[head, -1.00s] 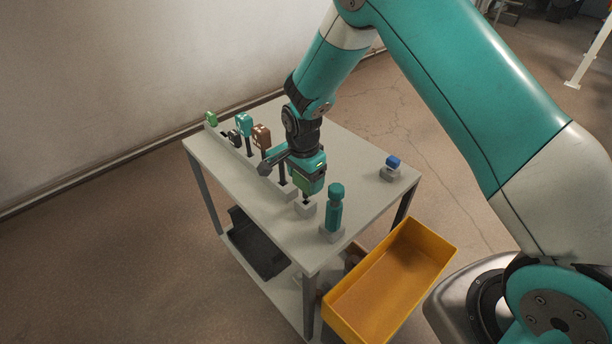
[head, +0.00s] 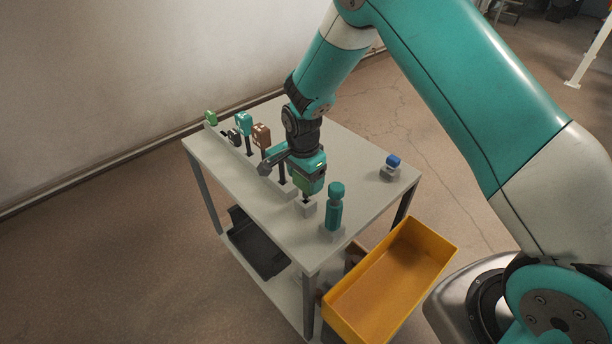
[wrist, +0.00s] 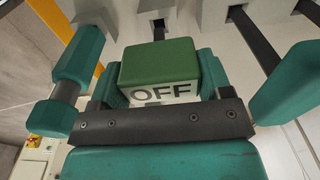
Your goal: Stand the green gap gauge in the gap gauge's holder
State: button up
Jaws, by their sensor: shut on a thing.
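The green gap gauge (wrist: 157,62) has a block-like green handle with a white side marked OFF. My gripper (head: 309,178) is shut on that handle, and its teal fingers also flank it in the wrist view (wrist: 158,82). A short dark stem points down from the handle. A small pale grey block, the gauge's holder (head: 305,209), stands directly below on the table. The stem's lower end meets the holder's top and appears to enter its slot. I cannot tell how deep it sits. The gauge looks about upright.
A teal tool (head: 335,207) stands in a grey block close on the right. A long rack on the left holds several tools, including a brown-headed one (head: 261,135). A blue-topped item (head: 393,162) stands at the right. A yellow bin (head: 345,306) is beside the table (head: 350,160).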

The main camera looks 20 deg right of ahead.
aim_at(306, 197)
jog(key=shift+f+b, duration=1.7)
jog(key=shift+f, duration=0.75)
jog(key=o, duration=1.4)
notch_tip(306, 197, up, 17)
jog(key=b, duration=0.2)
jog(key=s+a+r+n+y, duration=0.1)
jog(key=s+r+n, duration=0.2)
jog(key=s+n, duration=0.4)
jog(key=s+a+r+n+y, duration=0.2)
jog(key=s+n, duration=0.4)
jog(key=s, duration=0.6)
jog(key=s+a+r+n+y, duration=0.1)
jog(key=s+r+n, duration=0.3)
jog(key=s+n, duration=0.3)
jog(key=s, duration=0.3)
jog(key=shift+a+r+n+y, duration=0.25)
jog(key=shift+r+n+y, duration=0.05)
jog(key=shift+y, duration=0.1)
